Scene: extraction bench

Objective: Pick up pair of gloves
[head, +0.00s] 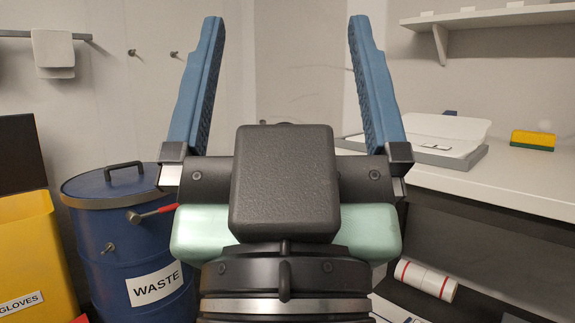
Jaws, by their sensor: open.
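No pair of gloves can be made out in the head view. A yellow bin (28,255) labelled GLOVES stands at the lower left, cut off by the picture edge, and its inside cannot be seen. My gripper (286,20) fills the middle of the view, pointing upward in the picture. Its two blue fingers are spread wide with nothing between them. My gripper's body hides part of the wall and the bench's left end.
A blue WASTE drum (140,255) with a lid and a red-handled lever stands left of my gripper. The bench (500,185) at right holds a shallow white-and-grey tray (440,132) and a yellow-green sponge (533,140). A white roll with red bands (425,280) lies below. A cloth (54,52) hangs on a rail.

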